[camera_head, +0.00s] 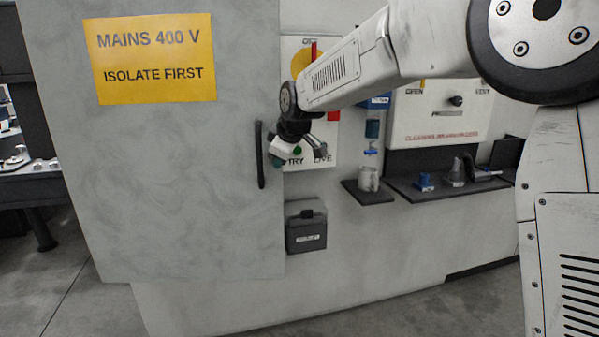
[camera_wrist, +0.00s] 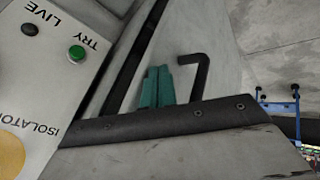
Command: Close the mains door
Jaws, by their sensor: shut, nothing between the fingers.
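The mains door (camera_head: 170,190) is a large grey panel with a yellow sign reading "MAINS 400 V ISOLATE FIRST" (camera_head: 157,58). It stands at the left of the head view, overlapping the left side of the isolator panel. A black upright handle (camera_head: 260,155) is near its right edge. My gripper (camera_head: 275,161) is at that edge, just right of the handle. In the wrist view its teal fingers (camera_wrist: 157,87) are together and empty, beside a black hooked bar (camera_wrist: 200,75) and a dark bolted strip (camera_wrist: 180,120). I cannot tell whether they touch.
The isolator panel (camera_head: 325,152), with a green button (camera_wrist: 76,53), is close behind my gripper. A small dark box (camera_head: 306,232) is below. Shelves with a light mug (camera_head: 368,179) and a blue cup (camera_head: 425,181) are to the right. Floor is clear at lower left.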

